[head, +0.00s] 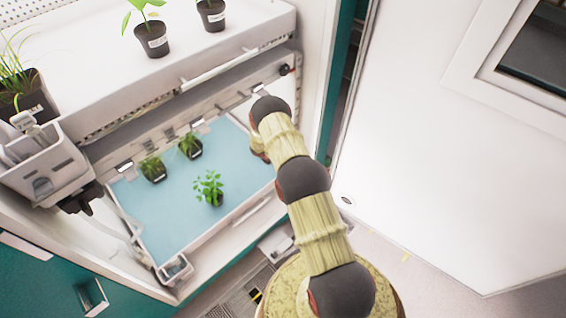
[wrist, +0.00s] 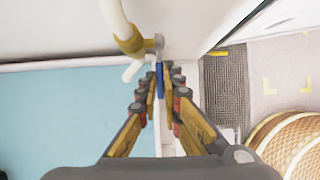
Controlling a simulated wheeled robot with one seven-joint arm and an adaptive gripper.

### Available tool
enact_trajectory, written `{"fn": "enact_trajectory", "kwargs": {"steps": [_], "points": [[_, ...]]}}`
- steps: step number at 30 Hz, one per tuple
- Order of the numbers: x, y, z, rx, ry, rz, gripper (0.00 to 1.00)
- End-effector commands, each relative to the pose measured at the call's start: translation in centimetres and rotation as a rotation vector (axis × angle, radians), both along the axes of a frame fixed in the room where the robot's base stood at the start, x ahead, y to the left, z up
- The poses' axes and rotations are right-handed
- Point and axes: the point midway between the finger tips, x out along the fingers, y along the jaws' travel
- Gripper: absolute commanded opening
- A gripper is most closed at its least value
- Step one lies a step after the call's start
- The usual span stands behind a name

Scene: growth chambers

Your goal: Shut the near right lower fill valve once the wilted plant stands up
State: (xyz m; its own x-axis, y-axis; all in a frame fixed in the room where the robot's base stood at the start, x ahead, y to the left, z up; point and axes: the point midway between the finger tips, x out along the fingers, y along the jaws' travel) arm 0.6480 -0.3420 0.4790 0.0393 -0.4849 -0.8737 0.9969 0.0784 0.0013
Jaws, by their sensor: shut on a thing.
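The fill valve shows in the wrist view as a brass fitting (wrist: 130,42) on a white pipe, with a blue lever (wrist: 159,78). My gripper (wrist: 163,82) is closed around the lever, one finger on each side. In the head view my arm hides the valve and most of my gripper. A leafy green plant (head: 210,187) stands in a dark pot in the blue lower tray (head: 180,222). Its stems look upright and its leaves spread. Two grassy plants, one at the left (head: 153,168) and one farther back (head: 190,146), stand behind it.
An upper shelf (head: 205,57) holds several potted plants. A white box-like unit (head: 45,165) is at the left. A large white door panel (head: 455,150) stands to the right of my arm. Dark grating (wrist: 225,85) shows on the floor in the wrist view.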

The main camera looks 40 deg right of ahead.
Motion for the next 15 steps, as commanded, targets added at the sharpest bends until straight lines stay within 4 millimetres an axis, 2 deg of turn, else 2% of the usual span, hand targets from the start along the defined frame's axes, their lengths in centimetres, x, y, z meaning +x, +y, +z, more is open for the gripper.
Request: {"fn": "enact_trajectory", "kwargs": {"steps": [4, 15], "points": [[0.14, -0.13, 0.74, 0.076, 0.001, -0.003, 0.0], [0.09, -0.14, 1.18, 0.212, 0.013, -0.002, 0.0]]}}
